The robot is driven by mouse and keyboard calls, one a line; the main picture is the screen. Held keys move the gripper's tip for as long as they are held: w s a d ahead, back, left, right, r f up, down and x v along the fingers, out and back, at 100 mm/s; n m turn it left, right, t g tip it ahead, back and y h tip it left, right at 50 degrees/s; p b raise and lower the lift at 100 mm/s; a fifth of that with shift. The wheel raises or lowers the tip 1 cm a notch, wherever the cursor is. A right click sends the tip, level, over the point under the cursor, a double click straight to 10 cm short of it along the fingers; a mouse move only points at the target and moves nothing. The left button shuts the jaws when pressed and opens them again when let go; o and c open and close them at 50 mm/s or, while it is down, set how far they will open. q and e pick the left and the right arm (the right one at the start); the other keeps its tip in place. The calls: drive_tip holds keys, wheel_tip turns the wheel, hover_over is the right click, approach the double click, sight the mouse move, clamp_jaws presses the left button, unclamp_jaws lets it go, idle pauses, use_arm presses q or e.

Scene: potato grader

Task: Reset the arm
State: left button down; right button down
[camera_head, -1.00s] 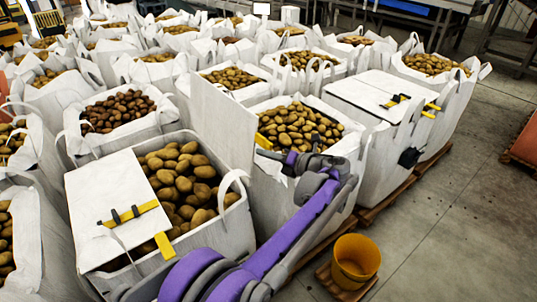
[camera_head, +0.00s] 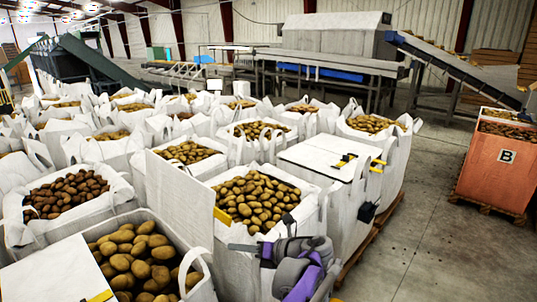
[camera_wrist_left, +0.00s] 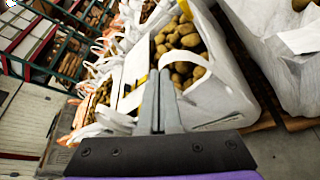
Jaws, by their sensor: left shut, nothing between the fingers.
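My left gripper (camera_head: 240,247) shows at the bottom of the head view, with purple and grey arm links behind it. It is in front of a white bulk bag of potatoes (camera_head: 255,200), near its lower front side. In the left wrist view its two grey fingers (camera_wrist_left: 160,75) lie together, shut with nothing between them. In that view the fingers point toward the rows of bags, beside an open bag of potatoes (camera_wrist_left: 180,45). My right gripper is in neither view.
White bags of potatoes stand close together on the left and middle. A white lid panel (camera_head: 325,150) covers part of one bag. An orange crate (camera_head: 495,170) marked B stands at right. Grading machinery (camera_head: 340,50) is behind. Concrete floor (camera_head: 425,230) at right is clear.

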use_arm(q)
drive_tip(key=s+a+f+n+g+h+p, duration=0.1)
drive_tip(key=s+a+n+h+p, duration=0.15)
drive_tip(key=s+a+n, duration=0.4)
drive_tip(key=s+a+f+n+g+h+p, duration=0.1)
drive_tip(key=s+a+n+h, duration=0.3)
drive_tip(key=s+n, duration=0.4)
drive_tip(key=s+d+f+n+h+p, duration=0.1)
drive_tip(key=s+f+n+h, duration=0.1)
drive_tip(key=s+n, duration=0.6)
drive_tip(key=s+d+f+n+t+h+p, duration=0.1)
drive_tip(key=s+f+n+h+p, duration=0.1)
drive_tip(key=s+n, duration=0.6)
drive_tip(key=shift+s+d+f+n+h, duration=0.2)
drive_tip(key=shift+f+n+h, duration=0.55)
drive_tip(key=shift+h, duration=0.5)
drive_tip(key=shift+f, duration=0.1)
